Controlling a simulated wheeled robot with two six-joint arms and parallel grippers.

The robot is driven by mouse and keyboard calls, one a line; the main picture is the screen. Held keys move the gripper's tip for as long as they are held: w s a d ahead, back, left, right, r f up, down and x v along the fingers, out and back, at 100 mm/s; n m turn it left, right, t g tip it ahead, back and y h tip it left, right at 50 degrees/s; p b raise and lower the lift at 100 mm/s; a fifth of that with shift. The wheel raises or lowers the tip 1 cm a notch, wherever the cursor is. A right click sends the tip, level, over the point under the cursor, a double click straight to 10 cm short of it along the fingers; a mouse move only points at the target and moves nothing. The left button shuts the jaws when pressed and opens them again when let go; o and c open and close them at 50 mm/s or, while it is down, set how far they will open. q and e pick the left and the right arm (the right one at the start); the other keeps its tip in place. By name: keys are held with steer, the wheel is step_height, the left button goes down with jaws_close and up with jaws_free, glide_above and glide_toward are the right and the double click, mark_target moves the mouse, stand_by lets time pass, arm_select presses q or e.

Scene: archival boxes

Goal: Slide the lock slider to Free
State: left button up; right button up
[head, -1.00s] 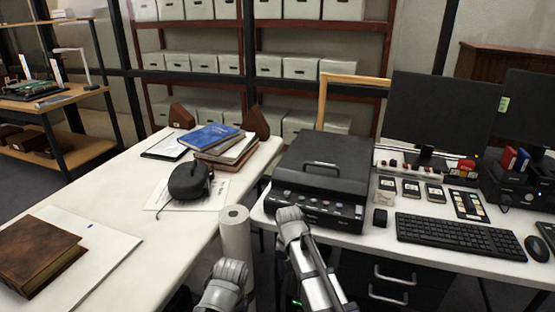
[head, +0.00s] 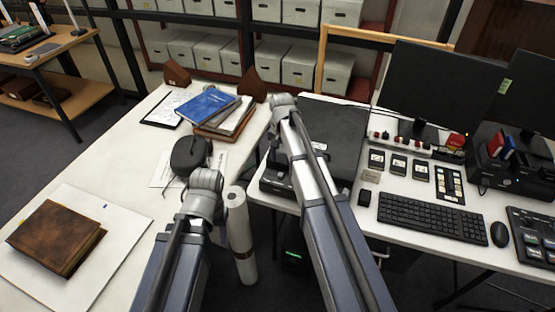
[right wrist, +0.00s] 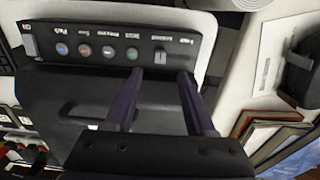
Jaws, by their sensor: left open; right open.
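The black flatbed device (head: 335,125) stands on the right-hand desk, partly hidden behind my right arm in the head view. Its front panel (right wrist: 110,50) shows upside down in the right wrist view, with several round coloured buttons and a small lock slider (right wrist: 160,57) near the panel's right end. The slider's label is too small to read surely, so I cannot tell its position. My right gripper (right wrist: 160,73) is open and empty, its two dark fingers pointing at the panel, with the slider visible between and just beyond the tips. My left gripper's fingers are hidden; only its arm shows.
A keyboard (head: 433,220), a mouse (head: 499,233) and monitors (head: 430,95) stand right of the device. A white roll (head: 240,225) stands between the desks. Stacked books (head: 222,115) and a dark rounded object (head: 190,153) lie on the left table.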

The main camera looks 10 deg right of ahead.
mark_target(281, 174)
step_height(281, 174, down, 8)
steer(key=b, duration=0.8)
steer(key=shift+r, duration=0.1)
steer(key=shift+c, duration=0.3)
jaws_close()
stand_by(1.0)
